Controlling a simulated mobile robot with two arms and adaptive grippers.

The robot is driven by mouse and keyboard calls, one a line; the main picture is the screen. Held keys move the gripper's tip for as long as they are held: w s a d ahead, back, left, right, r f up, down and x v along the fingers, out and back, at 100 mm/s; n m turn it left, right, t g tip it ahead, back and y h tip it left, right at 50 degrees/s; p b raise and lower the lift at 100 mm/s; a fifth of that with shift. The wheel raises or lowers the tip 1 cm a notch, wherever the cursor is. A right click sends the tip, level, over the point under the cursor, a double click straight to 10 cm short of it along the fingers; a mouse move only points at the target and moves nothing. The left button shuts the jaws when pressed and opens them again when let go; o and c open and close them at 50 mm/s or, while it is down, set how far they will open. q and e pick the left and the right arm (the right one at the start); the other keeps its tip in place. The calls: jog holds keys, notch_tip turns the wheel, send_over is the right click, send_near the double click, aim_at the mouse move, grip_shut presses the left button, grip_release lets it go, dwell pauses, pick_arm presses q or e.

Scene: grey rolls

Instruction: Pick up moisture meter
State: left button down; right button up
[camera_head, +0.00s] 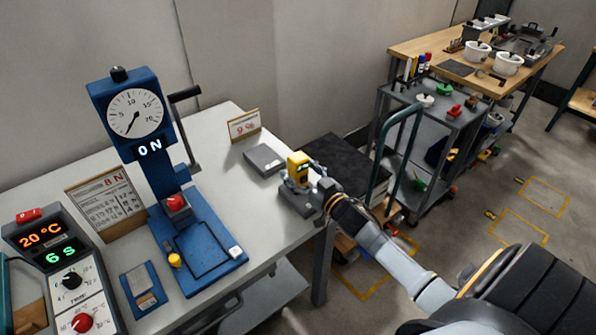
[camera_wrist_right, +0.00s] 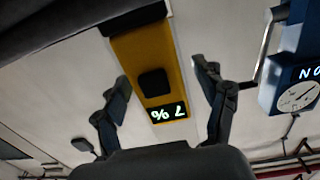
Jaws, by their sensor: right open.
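The moisture meter (camera_head: 298,160) is a yellow block with a dark display, upright on a dark grey stand (camera_head: 294,204) near the right end of the grey bench. My right gripper (camera_head: 296,184) reaches in from the right, its fingers around the meter's lower part. In the right wrist view, the meter (camera_wrist_right: 150,62) shows a lit "7 %" and a black button between the two open fingers (camera_wrist_right: 160,82), with a gap on each side. My left gripper is out of view.
A blue press with a dial (camera_head: 135,113) stands on the bench (camera_head: 225,170), left of the meter. A grey flat box (camera_head: 264,159) and a small sign (camera_head: 244,125) are behind it. A tool cart (camera_head: 420,130) stands to the right.

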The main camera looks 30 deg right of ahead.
jog(key=shift+w, duration=0.35)
jog(key=shift+s, duration=0.1)
jog(key=shift+c, duration=0.4)
jog(key=c, duration=1.4)
jog(key=shift+o, duration=0.2)
jog(key=shift+r, duration=0.1)
